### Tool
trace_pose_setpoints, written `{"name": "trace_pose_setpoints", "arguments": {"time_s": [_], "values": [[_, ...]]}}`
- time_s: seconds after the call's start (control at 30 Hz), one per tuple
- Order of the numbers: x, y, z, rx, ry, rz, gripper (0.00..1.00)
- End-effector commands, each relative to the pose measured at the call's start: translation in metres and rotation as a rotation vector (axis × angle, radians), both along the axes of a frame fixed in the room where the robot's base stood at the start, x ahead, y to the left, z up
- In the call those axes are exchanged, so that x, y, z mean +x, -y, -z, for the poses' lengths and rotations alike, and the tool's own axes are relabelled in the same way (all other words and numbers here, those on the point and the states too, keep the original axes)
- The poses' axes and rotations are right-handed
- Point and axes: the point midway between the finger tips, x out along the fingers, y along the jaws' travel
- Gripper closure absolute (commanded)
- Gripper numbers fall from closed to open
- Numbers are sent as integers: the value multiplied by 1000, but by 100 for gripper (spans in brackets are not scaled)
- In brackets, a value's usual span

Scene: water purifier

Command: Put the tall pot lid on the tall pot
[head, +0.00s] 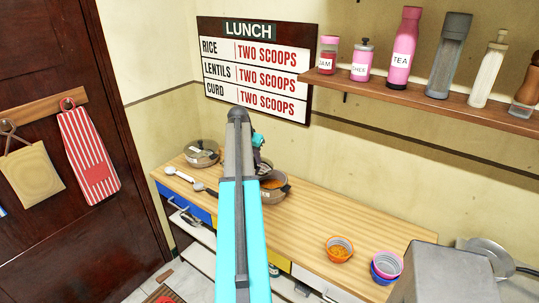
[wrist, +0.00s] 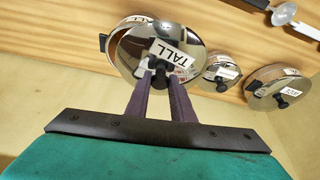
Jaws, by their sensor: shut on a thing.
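The tall pot lid (wrist: 185,43) is a shiny round lid with a white TALL label and a black knob. My gripper (wrist: 160,78) is shut on its knob in the wrist view. The open tan pot (head: 276,193) stands on the counter in the head view, with orange food inside. In the wrist view the lid hides most of a pot beneath it; only its rim and a dark side handle (wrist: 103,42) show at left. I cannot tell whether lid and pot touch. In the head view my arm hides much of the gripper (head: 259,148) and the lid.
A lidded pot (head: 201,153) stands at the counter's left end, with a white ladle (head: 180,175) nearby. Two other lids (wrist: 222,68) (wrist: 280,86) show in the wrist view. Bowls (head: 339,249) stand on the right. The wooden counter (head: 325,210) is clear between.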

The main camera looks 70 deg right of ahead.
Motion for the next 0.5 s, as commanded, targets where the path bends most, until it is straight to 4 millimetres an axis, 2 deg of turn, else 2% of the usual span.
{"name": "trace_pose_setpoints", "arguments": {"time_s": [0.03,0.1,0.2,0.33,0.5], "values": [[-15,11,-2,-1,-1,30,100],[-31,20,-1,-3,0,61,100],[-48,29,0,-5,1,94,100],[-58,34,1,-6,1,114,100],[-59,34,2,-6,0,116,100]]}}
